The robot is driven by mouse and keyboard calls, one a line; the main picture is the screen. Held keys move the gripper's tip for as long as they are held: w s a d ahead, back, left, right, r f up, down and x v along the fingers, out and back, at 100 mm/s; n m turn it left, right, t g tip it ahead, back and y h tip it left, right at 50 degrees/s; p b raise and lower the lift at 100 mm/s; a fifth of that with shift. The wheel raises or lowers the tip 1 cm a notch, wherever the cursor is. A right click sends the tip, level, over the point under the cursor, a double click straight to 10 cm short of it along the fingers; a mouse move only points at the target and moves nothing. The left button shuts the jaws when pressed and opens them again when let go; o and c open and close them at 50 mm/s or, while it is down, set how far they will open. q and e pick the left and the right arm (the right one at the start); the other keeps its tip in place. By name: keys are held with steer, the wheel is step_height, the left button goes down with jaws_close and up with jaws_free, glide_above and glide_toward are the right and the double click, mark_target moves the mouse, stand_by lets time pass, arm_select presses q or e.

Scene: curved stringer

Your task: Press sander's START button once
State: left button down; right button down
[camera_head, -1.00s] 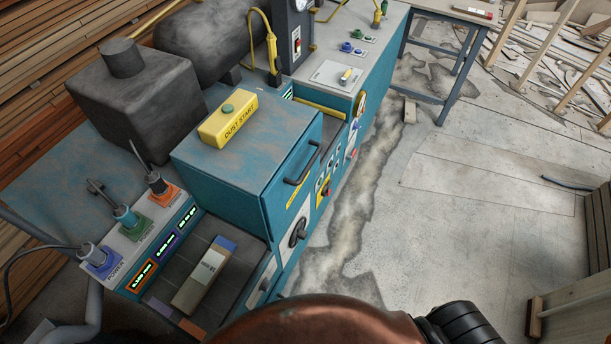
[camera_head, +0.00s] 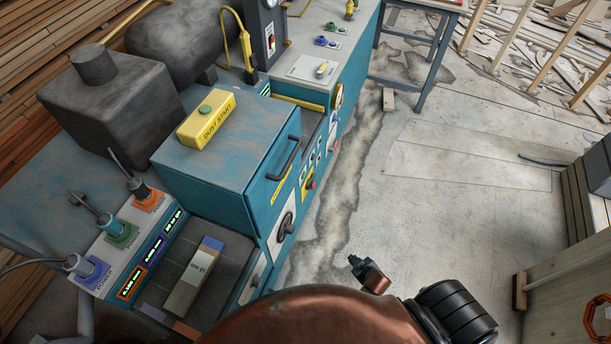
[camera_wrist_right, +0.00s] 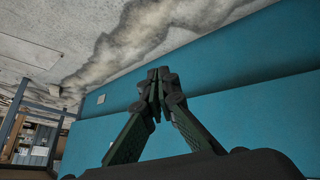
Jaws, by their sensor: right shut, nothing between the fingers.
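The teal machine (camera_head: 226,180) stands left of centre in the head view. Its front side carries a hand wheel (camera_head: 285,226), a red button on a yellow plate (camera_head: 309,183) and several small dark knobs. I cannot read which front control is marked START. My right gripper (camera_head: 354,261) is low in the head view, right of the machine's front and apart from it. In the right wrist view its fingers (camera_wrist_right: 157,82) are shut and empty, with teal panels behind. My left gripper is out of view.
A black handle (camera_head: 285,157) sticks out from the machine's front. Power plugs (camera_head: 120,232) and a wood block (camera_head: 196,276) are at the lower left. A blue-legged table (camera_head: 425,85) and loose planks are at the back right. The floor beside the machine is mostly clear.

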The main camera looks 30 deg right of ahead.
mark_target(304, 175)
steer(key=w+r+t, duration=0.2)
steer(key=w+r, duration=0.4)
steer(key=r, duration=0.4)
steer(key=w+r+n+t, duration=0.1)
steer(key=w+r+t, duration=0.1)
steer(key=w+r, duration=0.5)
steer(key=w+r+n+t, duration=0.1)
steer(key=w+r, duration=0.6)
steer(key=r, duration=0.7)
steer(key=shift+w+r+t+p, duration=0.15)
steer(key=shift+r+t+p, duration=0.2)
steer(key=shift+t, duration=0.55)
steer(key=shift+w+f, duration=0.1)
steer(key=shift+f, duration=0.05)
steer(key=w+a+b, duration=0.2)
steer(key=w+a, duration=0.3)
steer(key=w, duration=0.1)
steer(key=shift+w+a, duration=0.3)
steer(key=shift+a, duration=0.1)
steer(key=shift+w+a, duration=0.1)
steer(key=shift+w+a, duration=0.15)
steer(key=shift+w, duration=0.05)
